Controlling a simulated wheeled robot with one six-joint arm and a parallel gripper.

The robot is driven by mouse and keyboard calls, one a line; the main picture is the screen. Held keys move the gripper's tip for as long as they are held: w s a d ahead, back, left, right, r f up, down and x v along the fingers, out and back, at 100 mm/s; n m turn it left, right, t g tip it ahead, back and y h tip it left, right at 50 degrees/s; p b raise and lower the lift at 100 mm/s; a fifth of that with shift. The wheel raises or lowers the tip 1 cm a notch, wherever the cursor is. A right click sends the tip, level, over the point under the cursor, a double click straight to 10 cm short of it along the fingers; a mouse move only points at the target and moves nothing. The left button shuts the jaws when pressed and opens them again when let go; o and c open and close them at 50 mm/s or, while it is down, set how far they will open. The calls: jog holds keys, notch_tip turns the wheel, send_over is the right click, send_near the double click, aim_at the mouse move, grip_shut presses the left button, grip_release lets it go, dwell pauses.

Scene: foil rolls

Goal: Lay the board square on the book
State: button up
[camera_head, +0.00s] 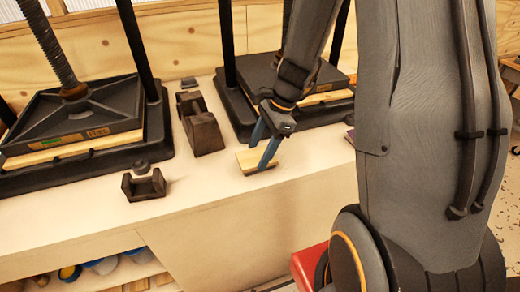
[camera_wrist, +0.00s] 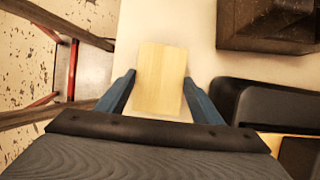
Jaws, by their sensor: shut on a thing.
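The board (camera_head: 250,159) is a small pale wooden rectangle near the front of the bench top. My gripper (camera_head: 266,152) reaches down with its blue fingers shut on it. In the wrist view the board (camera_wrist: 162,75) sits between the two fingers (camera_wrist: 159,80), roughly lengthwise to the view. I cannot tell whether the board touches the bench or hangs just above it.
A black press (camera_head: 72,121) stands at the left and another (camera_head: 246,118) behind my gripper. The pale bench top (camera_head: 310,150) is clear right of the board. A red seat (camera_head: 309,264) is below the bench.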

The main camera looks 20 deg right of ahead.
jog(key=shift+f, duration=0.1)
jog(key=o, duration=1.1)
jog(key=b+v, duration=0.2)
jog(key=v, duration=1)
jog(key=s+a+f+n+h, duration=0.1)
jog(key=s+n, duration=0.2)
jog(key=n, duration=0.3)
jog(key=s+a+f+n+t+h, duration=0.1)
jog(key=s+a+f+n+h, duration=0.1)
jog(key=n, duration=0.4)
jog(key=s+a+f+n+h, duration=0.1)
jog(key=s+f+n, duration=0.1)
jog(key=s+n, duration=0.2)
jog(key=shift+s+a+f+n, duration=0.15)
jog(key=shift+a+f+n, duration=0.1)
jog(key=shift+n, duration=0.75)
jog(key=shift+f, duration=0.1)
